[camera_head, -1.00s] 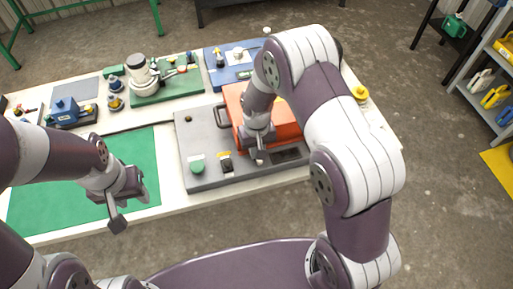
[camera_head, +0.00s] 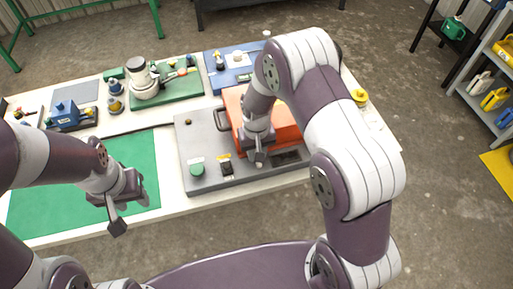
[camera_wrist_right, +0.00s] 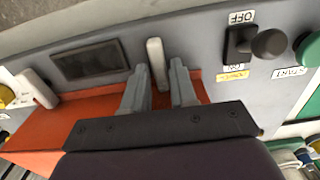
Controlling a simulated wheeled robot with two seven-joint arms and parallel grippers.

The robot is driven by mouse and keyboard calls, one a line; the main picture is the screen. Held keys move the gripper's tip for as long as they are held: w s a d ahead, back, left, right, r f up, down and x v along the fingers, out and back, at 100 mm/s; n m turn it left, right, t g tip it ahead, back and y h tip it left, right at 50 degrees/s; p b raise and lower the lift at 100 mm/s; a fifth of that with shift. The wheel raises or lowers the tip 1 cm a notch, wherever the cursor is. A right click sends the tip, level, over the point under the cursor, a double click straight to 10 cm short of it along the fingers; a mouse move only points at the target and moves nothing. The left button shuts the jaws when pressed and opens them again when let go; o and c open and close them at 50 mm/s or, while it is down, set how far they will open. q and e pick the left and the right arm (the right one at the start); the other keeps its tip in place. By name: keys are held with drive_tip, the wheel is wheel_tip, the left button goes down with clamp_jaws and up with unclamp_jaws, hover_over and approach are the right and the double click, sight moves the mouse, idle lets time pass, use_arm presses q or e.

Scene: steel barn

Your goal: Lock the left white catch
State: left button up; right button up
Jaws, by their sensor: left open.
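The left white catch (camera_wrist_right: 157,64) is an upright white bar at the edge of the orange cover (camera_wrist_right: 80,122), against the grey panel. My right gripper (camera_wrist_right: 160,78) is open, with one finger on each side of this catch and small gaps showing. In the head view my right gripper (camera_head: 257,155) is at the front of the orange cover (camera_head: 283,133). A second white catch (camera_wrist_right: 38,88) stands tilted at the left of the wrist view. My left gripper (camera_head: 128,208) is open and empty above the green mat, away from the catches.
A black OFF/ON switch (camera_wrist_right: 262,42) and a green START button (camera_wrist_right: 308,50) are beside the left catch. A dark window (camera_wrist_right: 90,60) lies between the catches. The green mat (camera_head: 140,155) is clear. Fixtures such as the green-based one (camera_head: 175,95) stand behind.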

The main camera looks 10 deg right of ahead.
wheel_tip(320, 180, up, 13)
drive_tip(key=b, duration=0.1)
drive_tip(key=shift+f, duration=0.2)
drive_tip(key=s+d, duration=0.2)
drive_tip(key=s, duration=0.5)
drive_tip(key=s+d+t, duration=0.1)
drive_tip(key=s+d, duration=0.2)
drive_tip(key=s, duration=0.4)
drive_tip(key=shift+d+r, duration=0.3)
drive_tip(key=shift+r, duration=0.05)
drive_tip(key=shift+s, duration=0.2)
